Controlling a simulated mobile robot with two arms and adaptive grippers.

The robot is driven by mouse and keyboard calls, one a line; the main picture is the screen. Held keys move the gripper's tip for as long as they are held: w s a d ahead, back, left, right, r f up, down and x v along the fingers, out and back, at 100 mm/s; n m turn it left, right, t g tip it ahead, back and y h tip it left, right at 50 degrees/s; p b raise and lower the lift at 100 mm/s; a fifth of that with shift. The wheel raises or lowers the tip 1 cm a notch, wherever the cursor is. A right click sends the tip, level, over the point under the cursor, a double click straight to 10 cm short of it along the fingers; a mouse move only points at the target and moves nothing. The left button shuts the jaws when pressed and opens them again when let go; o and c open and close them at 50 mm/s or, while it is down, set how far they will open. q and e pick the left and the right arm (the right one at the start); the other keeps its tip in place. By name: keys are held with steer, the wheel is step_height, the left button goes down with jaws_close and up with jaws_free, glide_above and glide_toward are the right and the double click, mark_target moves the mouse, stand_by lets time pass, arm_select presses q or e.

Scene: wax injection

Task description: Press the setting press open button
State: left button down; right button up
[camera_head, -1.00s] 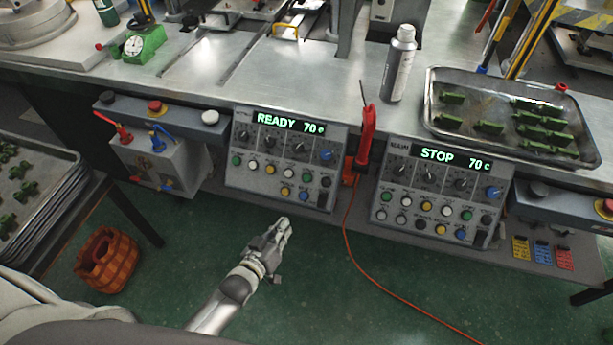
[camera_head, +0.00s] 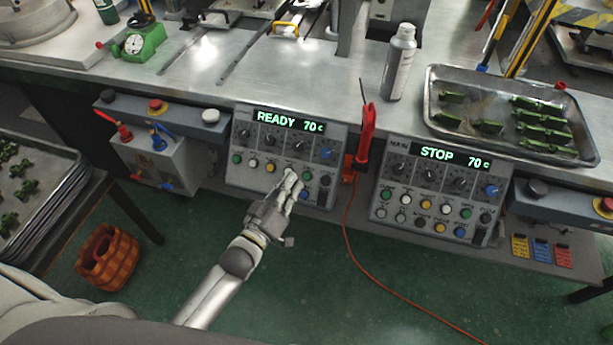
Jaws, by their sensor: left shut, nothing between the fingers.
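The left control panel (camera_head: 245,140) hangs under the table's front edge; its display reads READY 70 c, and its small label is too blurred to read surely. It has knobs, and below them green, white, yellow, blue and black buttons, including a green button (camera_head: 237,159), a white button (camera_head: 253,163) and a yellow button (camera_head: 270,167). I cannot read which is the open button. My left gripper (camera_head: 290,174) is shut and empty, its fingertips in front of the panel's lower middle, hiding some buttons. I cannot tell whether it touches. My right gripper is not in view.
A similar panel marked MAIN (camera_head: 380,213) reads STOP 70 c on the right. A red tool (camera_head: 367,135) with a red cable hangs between the panels. A spray can (camera_head: 399,65) and a metal tray (camera_head: 590,150) of green parts are on the table. An orange basket (camera_head: 107,258) stands on the floor.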

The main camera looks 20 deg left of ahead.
mark_target(300, 178)
arm_select(q)
steer(key=shift+w+d+f+b, duration=0.1)
steer(key=shift+w+f+b, duration=1.3)
steer(key=shift+w+b, duration=0.3)
steer(key=shift+w+d+f+b, duration=0.1)
steer(key=shift+w+f+b, duration=1.4)
steer(key=shift+b, duration=0.3)
steer(key=shift+w, duration=0.15)
steer(key=shift+w, duration=0.1)
steer(key=shift+w+f, duration=0.15)
